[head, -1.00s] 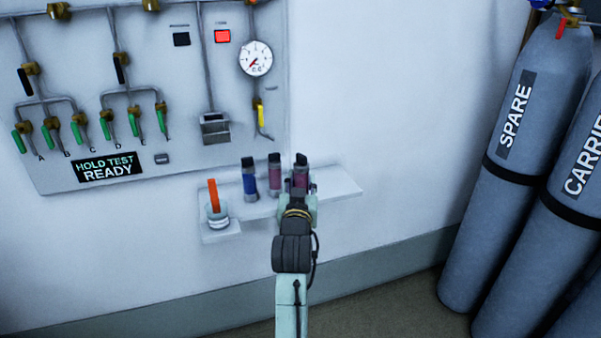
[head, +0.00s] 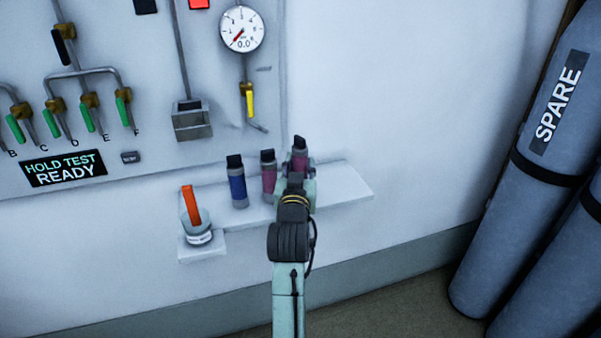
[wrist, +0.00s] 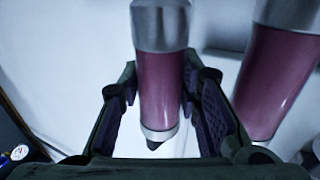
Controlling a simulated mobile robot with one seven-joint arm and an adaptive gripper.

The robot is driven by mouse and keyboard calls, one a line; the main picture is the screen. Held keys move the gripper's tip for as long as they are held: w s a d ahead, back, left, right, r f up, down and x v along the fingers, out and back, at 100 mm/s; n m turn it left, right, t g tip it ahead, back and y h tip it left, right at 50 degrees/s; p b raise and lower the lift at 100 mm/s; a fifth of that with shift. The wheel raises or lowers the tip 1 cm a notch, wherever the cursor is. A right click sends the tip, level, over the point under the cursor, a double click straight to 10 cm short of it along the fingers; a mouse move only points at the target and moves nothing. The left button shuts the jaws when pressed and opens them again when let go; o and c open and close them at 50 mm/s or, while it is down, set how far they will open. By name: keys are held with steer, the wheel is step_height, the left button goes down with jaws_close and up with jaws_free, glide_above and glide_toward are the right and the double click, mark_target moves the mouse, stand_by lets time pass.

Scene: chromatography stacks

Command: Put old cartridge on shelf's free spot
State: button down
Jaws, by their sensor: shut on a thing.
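The held cartridge (head: 300,157) is purple with a dark cap. It is upright at the right end of the cartridge row, its top higher than its neighbours'. My gripper (head: 301,180) is shut on it, and my arm hides its lower part in the head view. In the wrist view the cartridge (wrist: 161,80) stands between the two fingers (wrist: 162,108). A second purple cartridge (head: 268,180) and a blue one (head: 237,187) stand on the white shelf (head: 345,188) to its left. Bare shelf shows right of my gripper.
A clear cup (head: 197,235) with an orange stick (head: 191,205) stands on a lower ledge at the left. A valve panel (head: 150,110) with a gauge (head: 242,29) is above. Grey cylinders (head: 530,170) stand at the right.

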steer(key=shift+f+b, duration=0.3)
steer(key=shift+f, duration=0.65)
steer(key=shift+w, duration=0.15)
steer(key=shift+r, duration=0.15)
steer(key=shift+f, duration=0.25)
steer(key=c, duration=1.5)
jaws_free()
steer(key=shift+o, duration=0.2)
steer(key=shift+r, duration=0.1)
